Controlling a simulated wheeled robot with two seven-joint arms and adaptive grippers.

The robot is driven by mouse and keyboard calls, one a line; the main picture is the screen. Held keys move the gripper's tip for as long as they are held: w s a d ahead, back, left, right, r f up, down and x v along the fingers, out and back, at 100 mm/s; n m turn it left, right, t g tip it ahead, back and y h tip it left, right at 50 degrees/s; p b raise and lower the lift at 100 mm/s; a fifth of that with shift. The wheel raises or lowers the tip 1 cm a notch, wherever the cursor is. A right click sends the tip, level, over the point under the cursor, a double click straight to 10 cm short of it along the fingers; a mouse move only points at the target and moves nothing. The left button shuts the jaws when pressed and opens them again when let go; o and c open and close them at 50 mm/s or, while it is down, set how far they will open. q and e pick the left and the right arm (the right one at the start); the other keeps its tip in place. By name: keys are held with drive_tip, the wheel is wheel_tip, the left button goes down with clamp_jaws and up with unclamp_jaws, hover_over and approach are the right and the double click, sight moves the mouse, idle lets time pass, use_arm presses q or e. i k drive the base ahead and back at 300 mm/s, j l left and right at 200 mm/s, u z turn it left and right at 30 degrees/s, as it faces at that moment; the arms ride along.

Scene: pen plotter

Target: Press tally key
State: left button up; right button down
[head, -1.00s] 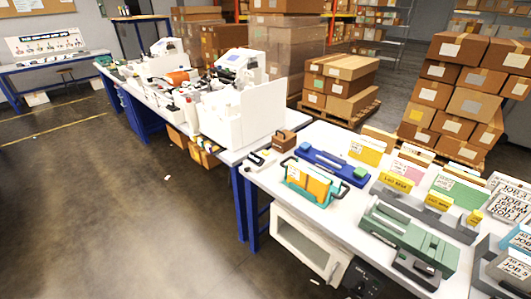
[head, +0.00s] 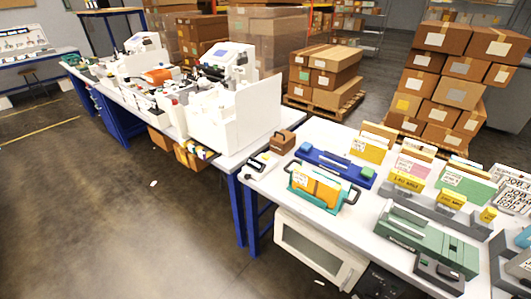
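Neither of my grippers is in the head view. I cannot pick out a tally key for certain. A small dark grey device (head: 438,272) with small keys on its top sits at the front edge of the near table (head: 350,237). A small white and black device (head: 260,163) lies at that table's left corner. Which of these, if either, bears the tally key is too small to tell.
The near table also holds a teal holder (head: 318,188) with yellow cards, a blue device (head: 335,165), a brown block (head: 283,141) and a long green device (head: 425,240). A white-machine bench (head: 235,110) stands left. Bare floor (head: 140,220) is free at front left.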

sight(267, 157)
drive_tip(key=i+j+z, duration=0.25)
drive_tip(key=j, duration=0.4)
drive_tip(key=i+j+z, duration=0.1)
drive_tip(key=i+j, duration=0.15)
drive_tip(key=i+j+z, duration=0.15)
drive_tip(key=j, duration=0.3)
